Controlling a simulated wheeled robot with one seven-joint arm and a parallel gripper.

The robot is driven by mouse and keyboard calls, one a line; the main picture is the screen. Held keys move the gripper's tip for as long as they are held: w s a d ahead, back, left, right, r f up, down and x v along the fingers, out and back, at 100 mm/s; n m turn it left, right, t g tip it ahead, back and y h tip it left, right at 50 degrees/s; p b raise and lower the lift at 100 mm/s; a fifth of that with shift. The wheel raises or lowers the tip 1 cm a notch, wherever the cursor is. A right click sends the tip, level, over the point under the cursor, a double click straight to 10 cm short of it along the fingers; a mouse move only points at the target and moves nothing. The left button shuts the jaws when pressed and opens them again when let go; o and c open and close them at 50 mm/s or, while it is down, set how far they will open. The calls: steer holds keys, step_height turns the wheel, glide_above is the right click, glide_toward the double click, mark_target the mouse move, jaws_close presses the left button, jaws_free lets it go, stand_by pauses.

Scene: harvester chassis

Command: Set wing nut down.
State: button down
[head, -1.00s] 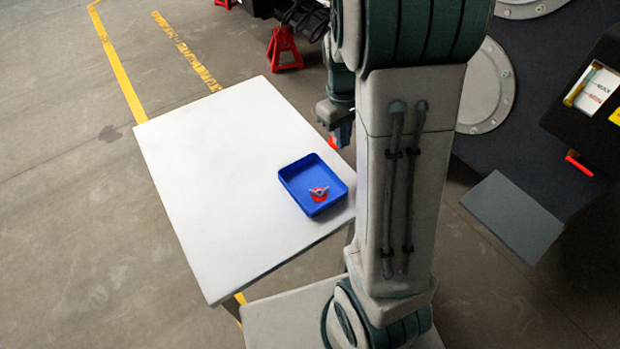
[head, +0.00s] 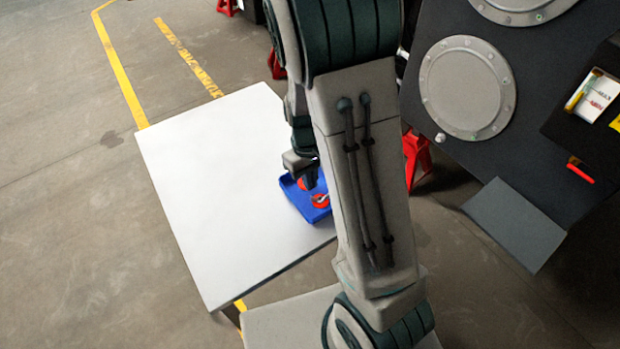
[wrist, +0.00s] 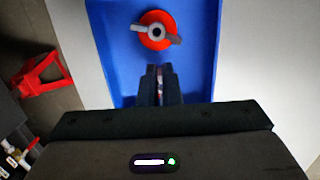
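My gripper (head: 303,172) is over the blue tray (head: 293,206) on the white table. Its fingers are close together in the wrist view (wrist: 158,84), with a thin pinkish-grey edge between them. A bit of red, the held wing nut (head: 304,184), shows just below the fingers in the head view; most of it is hidden. Another wing nut, grey with a red round base (head: 321,200), lies in the tray; it also shows ahead of the fingertips in the wrist view (wrist: 157,30). I cannot tell whether the held one touches the tray floor.
The white table (head: 215,190) is bare left of the tray. The dark chassis (head: 485,150) with round covers stands at right. A red stand (head: 416,155) is on the floor between them, also seen in the wrist view (wrist: 38,75).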

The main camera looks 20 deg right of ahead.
steer(key=shift+f, duration=0.15)
steer(key=c, duration=1.6)
jaws_free()
step_height(320, 180, up, 12)
steer(key=w+p, duration=0.1)
steer(key=s+r+m+t, duration=0.1)
steer(key=s+r, duration=0.1)
steer(key=s, duration=0.2)
steer(key=s+r+m+t, duration=0.1)
steer(key=s+r, duration=0.1)
steer(key=s, duration=0.3)
steer(key=s+r+m+t, duration=0.1)
steer(key=s+r, duration=0.2)
steer(key=s, duration=0.1)
steer(key=shift+s+a+r+m+t, duration=0.1)
steer(key=shift+s+a+m+t, duration=0.1)
steer(key=shift+a+m+t, duration=0.15)
